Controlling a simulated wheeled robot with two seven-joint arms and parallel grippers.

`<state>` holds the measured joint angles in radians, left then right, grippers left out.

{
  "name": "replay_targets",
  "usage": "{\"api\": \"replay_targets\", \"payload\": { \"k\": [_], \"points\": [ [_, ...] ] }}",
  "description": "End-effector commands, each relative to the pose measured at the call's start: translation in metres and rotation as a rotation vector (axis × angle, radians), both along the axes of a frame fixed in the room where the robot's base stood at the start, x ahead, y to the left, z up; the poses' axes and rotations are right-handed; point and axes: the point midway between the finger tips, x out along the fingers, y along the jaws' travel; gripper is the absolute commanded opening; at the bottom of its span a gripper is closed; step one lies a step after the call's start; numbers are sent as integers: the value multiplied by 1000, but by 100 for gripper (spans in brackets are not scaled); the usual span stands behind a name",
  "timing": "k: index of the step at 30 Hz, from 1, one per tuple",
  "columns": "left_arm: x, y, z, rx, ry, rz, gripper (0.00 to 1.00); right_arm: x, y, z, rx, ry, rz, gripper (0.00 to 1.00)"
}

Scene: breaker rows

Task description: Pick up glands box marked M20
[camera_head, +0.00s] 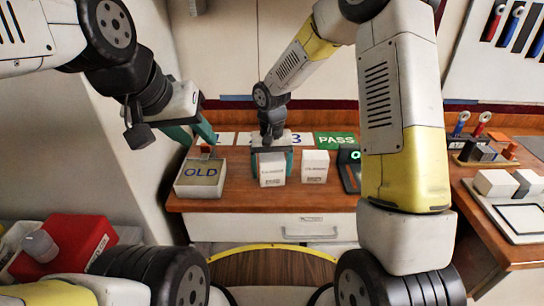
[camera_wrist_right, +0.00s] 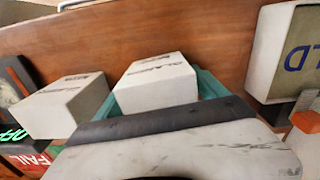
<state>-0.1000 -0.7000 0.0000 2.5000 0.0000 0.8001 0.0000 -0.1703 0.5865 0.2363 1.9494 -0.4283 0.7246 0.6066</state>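Two white glands boxes stand side by side on the wooden bench, the left one (camera_head: 272,170) and the right one (camera_head: 314,167). Their size markings are too small to read. My right gripper (camera_head: 271,160) is at the left box, with a teal finger on each side of it. In the right wrist view this box (camera_wrist_right: 155,82) lies between the spread fingers (camera_wrist_right: 160,100), and the other box (camera_wrist_right: 62,105) is outside them. I see no clear grip on the box. My left gripper (camera_head: 194,138) is open and empty above the OLD tray.
The OLD tray (camera_head: 180,191) is at the bench's left end. A green PASS sign (camera_head: 335,141) lies behind the boxes, and a dark device (camera_head: 348,170) with a green display stands to their right. A red bin (camera_head: 65,246) is at lower left.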

Motion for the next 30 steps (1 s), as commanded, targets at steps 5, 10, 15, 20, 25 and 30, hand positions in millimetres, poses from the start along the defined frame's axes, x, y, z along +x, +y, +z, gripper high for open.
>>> {"api": "replay_targets", "payload": {
  "k": [5,10,15,20,25,30],
  "points": [
    [0,0,0,0,0,0,36,0,0,0,0,0,0,45],
    [0,0,0,0,0,0,36,0,0,1,0,0,0,20],
    [0,0,0,0,0,0,36,0,0,1,0,-1,0,20],
    [0,0,0,0,0,0,36,0,0,7,0,-2,0,20],
    [0,0,0,0,0,0,36,1,0,24,0,-3,0,20],
    [0,0,0,0,0,0,36,-16,0,38,-1,0,3,20]
  ]
}}
